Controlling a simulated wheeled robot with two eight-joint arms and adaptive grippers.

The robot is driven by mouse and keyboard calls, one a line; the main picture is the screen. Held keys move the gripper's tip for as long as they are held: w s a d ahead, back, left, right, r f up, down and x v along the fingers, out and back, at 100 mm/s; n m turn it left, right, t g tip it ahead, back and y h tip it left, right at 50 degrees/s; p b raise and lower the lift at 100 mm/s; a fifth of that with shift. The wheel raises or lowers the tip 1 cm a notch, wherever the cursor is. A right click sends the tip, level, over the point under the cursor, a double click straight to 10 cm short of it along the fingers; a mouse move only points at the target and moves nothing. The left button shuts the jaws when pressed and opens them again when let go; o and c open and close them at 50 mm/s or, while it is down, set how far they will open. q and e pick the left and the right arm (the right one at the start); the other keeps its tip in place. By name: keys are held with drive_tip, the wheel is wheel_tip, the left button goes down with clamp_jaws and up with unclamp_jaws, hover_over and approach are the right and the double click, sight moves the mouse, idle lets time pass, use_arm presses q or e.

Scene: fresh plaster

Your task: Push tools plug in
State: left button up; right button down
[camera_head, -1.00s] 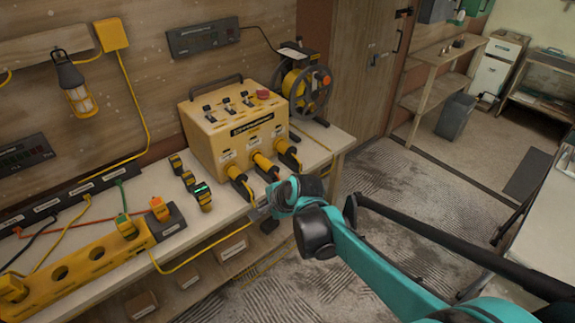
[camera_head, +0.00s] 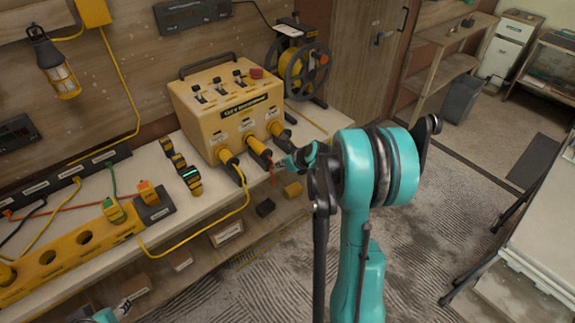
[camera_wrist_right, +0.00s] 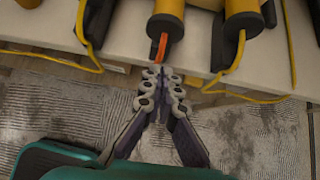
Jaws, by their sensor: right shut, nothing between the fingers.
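The yellow power box (camera_head: 232,108) stands on the bench with three yellow plugs at its front: left plug (camera_head: 230,163), middle plug (camera_head: 258,150) and right plug (camera_head: 278,130). I cannot read which label says tools. An orange cable (camera_head: 272,176) hangs from the middle plug. My right gripper (camera_head: 290,161) is shut and empty, just in front of the middle plug. In the right wrist view its closed fingertips (camera_wrist_right: 160,74) are just below the orange cable end (camera_wrist_right: 161,47) of a plug (camera_wrist_right: 168,20); contact is unclear.
A cable reel (camera_head: 301,66) stands right of the box. Several small devices (camera_head: 180,168) and a yellow socket strip (camera_head: 65,262) are on the bench (camera_head: 195,210) to the left. A yellow cable (camera_head: 215,222) loops over the bench's front edge.

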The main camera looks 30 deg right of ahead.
sight(266, 150)
drive_tip(key=w, duration=0.2)
drive_tip(key=w+f, duration=0.1)
drive_tip(key=shift+w+a+b, duration=0.15)
drive_tip(key=shift+w+b, duration=0.2)
drive_tip(key=shift+w, duration=0.05)
drive_tip(key=shift+w+r, duration=0.1)
drive_tip(key=shift+w, duration=0.4)
drive_tip(key=w, duration=0.4)
drive_tip(key=shift+w+a, duration=0.25)
drive_tip(key=shift+w, duration=0.15)
drive_tip(key=shift+r, duration=0.1)
